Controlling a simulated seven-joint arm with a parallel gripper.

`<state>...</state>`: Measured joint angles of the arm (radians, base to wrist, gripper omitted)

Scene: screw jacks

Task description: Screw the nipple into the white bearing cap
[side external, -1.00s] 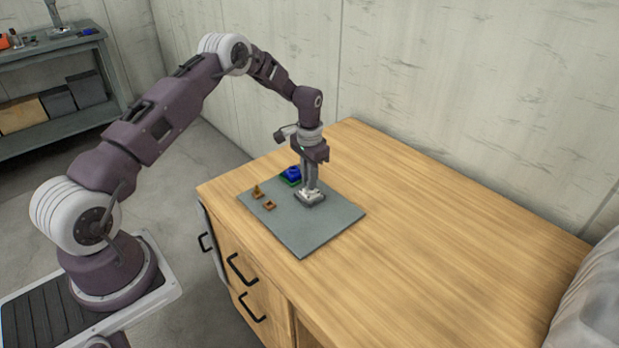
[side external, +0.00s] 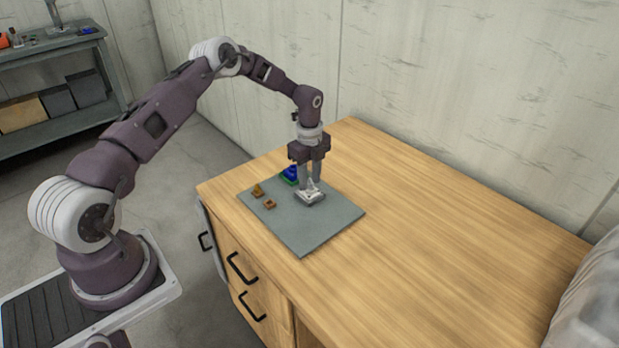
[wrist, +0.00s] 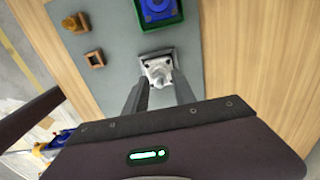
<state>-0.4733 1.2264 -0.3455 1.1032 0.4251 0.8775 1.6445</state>
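The white bearing cap (side external: 312,196) stands on the grey mat, with a squarish base and a raised, narrower white top. It also shows in the wrist view (wrist: 158,68), just beyond my fingertips. My gripper (side external: 310,183) points down over the cap. In the wrist view my gripper (wrist: 161,82) has its two fingers apart, one on each side of the cap's raised top, with a gap between them. I cannot make out the nipple as a separate part; it is too small or hidden at the top of the cap.
A blue part in a green tray (wrist: 141,4) lies close behind the cap. A brown-orange pointed piece (side external: 257,190) and a small square brown piece (side external: 270,203) lie on the left of the grey mat (side external: 305,235). The wooden tabletop (side external: 430,230) to the right is clear.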

